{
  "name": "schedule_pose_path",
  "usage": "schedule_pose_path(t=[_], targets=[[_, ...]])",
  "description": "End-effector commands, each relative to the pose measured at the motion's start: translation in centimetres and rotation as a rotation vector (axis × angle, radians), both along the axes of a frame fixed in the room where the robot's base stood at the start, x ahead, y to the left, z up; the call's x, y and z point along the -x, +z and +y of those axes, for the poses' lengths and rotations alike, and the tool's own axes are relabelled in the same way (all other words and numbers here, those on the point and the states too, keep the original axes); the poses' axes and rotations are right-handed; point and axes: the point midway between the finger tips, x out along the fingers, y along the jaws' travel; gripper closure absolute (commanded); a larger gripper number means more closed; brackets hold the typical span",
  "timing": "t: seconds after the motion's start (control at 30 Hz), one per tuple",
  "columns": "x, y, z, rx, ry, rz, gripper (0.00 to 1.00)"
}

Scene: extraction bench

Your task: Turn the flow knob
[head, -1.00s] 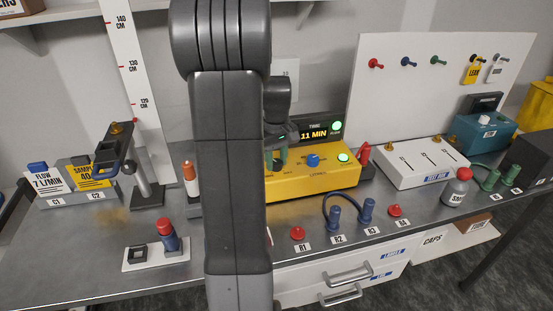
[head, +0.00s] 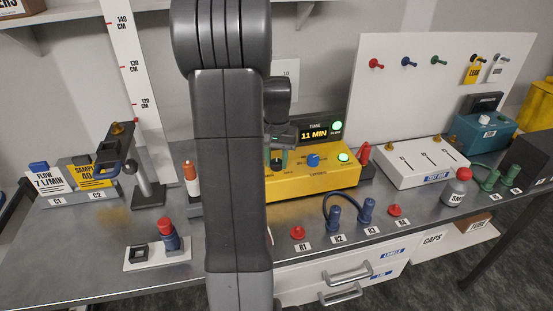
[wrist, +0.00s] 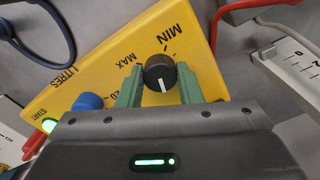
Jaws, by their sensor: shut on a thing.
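The flow knob (wrist: 160,72) is a black round knob with a white pointer line, on top of the yellow box (wrist: 130,65). Printing beside it reads MIN, MAX and LITRES. My gripper (wrist: 158,88) has its two green fingers on either side of the knob and is shut on it. In the wrist view the pointer line faces down toward my palm. In the head view my gripper (head: 277,160) stands over the left part of the yellow box (head: 320,182), and my arm hides the box's left end.
The display behind (head: 314,134) reads 11 MIN. Blue plugs with a cable (head: 334,217) stand in front. A white panel box (head: 425,163) lies to the right.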

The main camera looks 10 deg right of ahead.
Motion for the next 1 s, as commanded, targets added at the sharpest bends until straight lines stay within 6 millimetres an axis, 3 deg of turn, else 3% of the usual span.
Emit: schedule_pose_path(t=[0.67, 0.7, 0.8, 1.0], targets=[[-0.13, 0.18, -0.04, 0.002, -0.067, -0.005, 0.91], [-0.13, 0.18, -0.04, 0.002, -0.066, -0.005, 0.66], [-0.11, 0.15, -0.03, 0.002, -0.066, -0.004, 0.46], [-0.06, 0.08, -0.01, 0.001, -0.066, -0.002, 0.46]])
